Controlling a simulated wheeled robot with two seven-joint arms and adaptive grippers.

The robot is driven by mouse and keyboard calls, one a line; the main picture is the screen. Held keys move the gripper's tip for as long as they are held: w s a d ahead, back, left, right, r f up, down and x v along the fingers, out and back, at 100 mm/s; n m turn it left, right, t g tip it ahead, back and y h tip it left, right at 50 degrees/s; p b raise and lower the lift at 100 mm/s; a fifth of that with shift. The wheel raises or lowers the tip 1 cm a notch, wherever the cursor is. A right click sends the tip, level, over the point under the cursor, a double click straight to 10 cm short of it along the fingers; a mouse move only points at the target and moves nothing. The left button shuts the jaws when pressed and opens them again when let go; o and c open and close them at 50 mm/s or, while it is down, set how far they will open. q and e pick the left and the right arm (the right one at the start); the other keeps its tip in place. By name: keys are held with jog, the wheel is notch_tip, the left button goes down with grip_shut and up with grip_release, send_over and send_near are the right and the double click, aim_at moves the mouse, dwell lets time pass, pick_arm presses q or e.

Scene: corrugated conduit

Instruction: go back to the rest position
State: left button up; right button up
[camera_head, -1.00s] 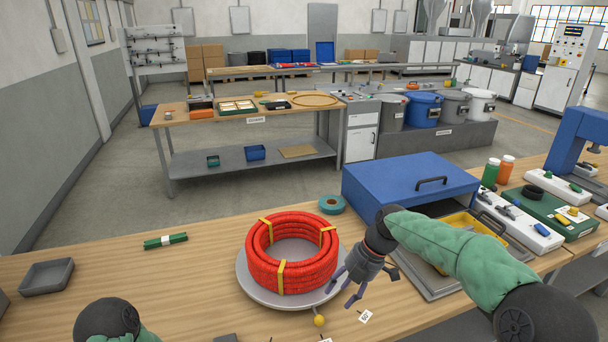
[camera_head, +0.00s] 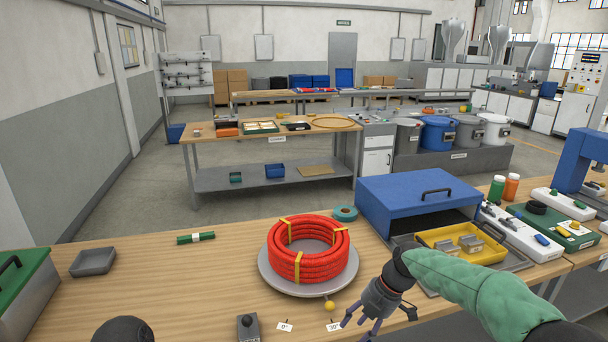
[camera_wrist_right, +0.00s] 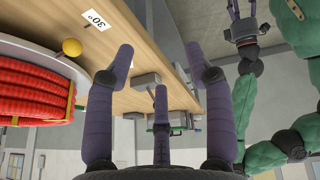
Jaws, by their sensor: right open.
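A coil of red corrugated conduit (camera_head: 308,247) with yellow ties lies on a round grey turntable (camera_head: 270,279) on the wooden bench. The coil also shows at the left of the right wrist view (camera_wrist_right: 35,92). My right gripper (camera_head: 366,326) is open and empty in front of the coil, to its right, near the bench's front edge. Its fingers stand apart in the right wrist view (camera_wrist_right: 162,85). In the head view only a dark part of my left arm shows at the bottom edge. My left gripper (camera_wrist_right: 240,12) hangs at the top of the right wrist view, its fingers partly cut off.
A blue box (camera_head: 415,200) with an open front stands right of the coil, beside a yellow tray (camera_head: 455,252). A yellow ball knob (camera_head: 330,306), angle cards (camera_head: 285,327) and a small grey block (camera_head: 248,327) lie near the front. The left bench is mostly clear.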

jog(key=s+a+f+m, duration=0.15)
jog(key=f+m, duration=0.25)
jog(key=f, duration=0.4)
jog(key=s+f+m, duration=0.3)
jog(key=f+m, duration=0.1)
jog(key=f, duration=0.4)
jog(key=s+f+m, duration=0.3)
jog(key=f+m, duration=0.1)
jog(key=f, duration=0.4)
jog(key=s+a+f+m, duration=0.1)
jog(key=s+f+m, duration=0.4)
jog(key=s, duration=0.4)
jog(key=s+a+f+m+h, duration=0.1)
jog(key=s+f+m, duration=0.5)
jog(key=s+m, duration=0.2)
jog(key=shift+s+a, duration=0.15)
jog(key=shift+s, duration=0.25)
jog(key=shift+f, duration=0.1)
